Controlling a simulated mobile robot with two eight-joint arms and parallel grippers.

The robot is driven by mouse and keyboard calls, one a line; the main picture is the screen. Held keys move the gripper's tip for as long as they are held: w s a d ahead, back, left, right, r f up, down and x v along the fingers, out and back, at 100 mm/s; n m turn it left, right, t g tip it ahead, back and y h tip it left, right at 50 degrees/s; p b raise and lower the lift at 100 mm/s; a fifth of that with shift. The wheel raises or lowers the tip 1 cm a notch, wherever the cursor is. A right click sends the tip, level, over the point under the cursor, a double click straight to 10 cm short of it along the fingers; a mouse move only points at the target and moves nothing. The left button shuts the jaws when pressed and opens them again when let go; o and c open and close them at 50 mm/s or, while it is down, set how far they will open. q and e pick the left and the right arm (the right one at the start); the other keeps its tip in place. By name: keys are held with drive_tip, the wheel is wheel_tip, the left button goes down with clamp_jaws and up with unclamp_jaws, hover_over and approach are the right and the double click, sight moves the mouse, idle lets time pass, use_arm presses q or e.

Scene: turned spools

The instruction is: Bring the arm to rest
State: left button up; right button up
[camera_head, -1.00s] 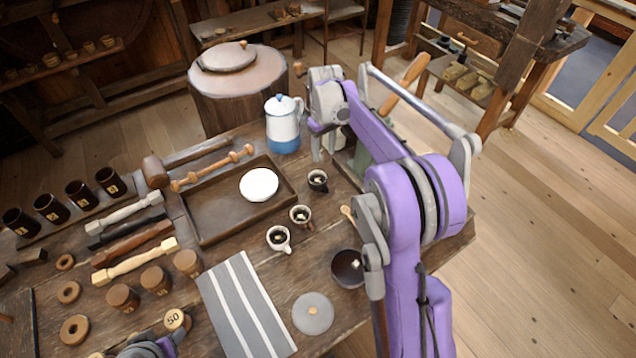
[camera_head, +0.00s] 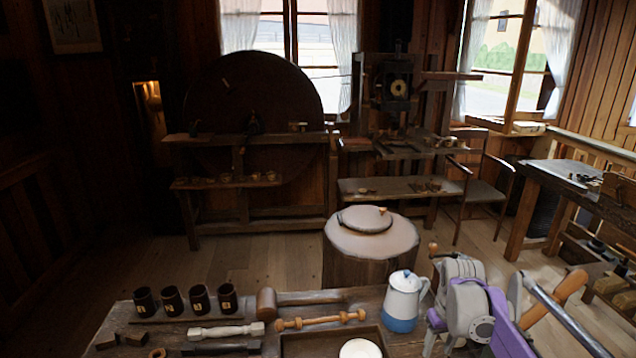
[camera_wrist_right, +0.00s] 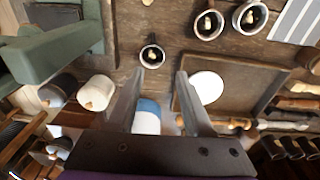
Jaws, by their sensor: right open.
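My right gripper (camera_head: 438,344) is at the lower right of the head view, beside the white and blue pitcher (camera_head: 404,302). In the right wrist view its two fingers (camera_wrist_right: 160,80) are spread wide, with nothing held between them. The pitcher (camera_wrist_right: 146,117) shows in the gap between the fingers, and a small dark cup (camera_wrist_right: 152,56) lies just beyond the tips. My purple right arm (camera_head: 505,325) is bent above the table's right end. My left gripper is out of view.
The table carries a tray (camera_head: 305,344) with a white disc (camera_head: 360,348), a mallet (camera_head: 266,303), a turned spindle (camera_head: 320,320) and several dark cups (camera_head: 199,298). A round stump (camera_head: 370,240) stands behind it. Open floor (camera_head: 270,262) lies left of the stump.

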drive_tip(key=s+a+r+t, duration=0.2)
drive_tip(key=s+a, duration=0.5)
drive_tip(key=s, duration=0.5)
drive_tip(key=s+a+f+t, duration=0.1)
drive_tip(key=s+a+f, duration=0.1)
drive_tip(key=s, duration=0.4)
drive_tip(key=s+a+f+m+t, duration=0.1)
drive_tip(key=s+a+f, duration=0.1)
drive_tip(key=s+f, duration=0.2)
drive_tip(key=s, duration=0.3)
drive_tip(key=shift+a+f+t, duration=0.25)
drive_tip(key=shift+a+t, duration=0.05)
drive_tip(key=shift+a, duration=0.05)
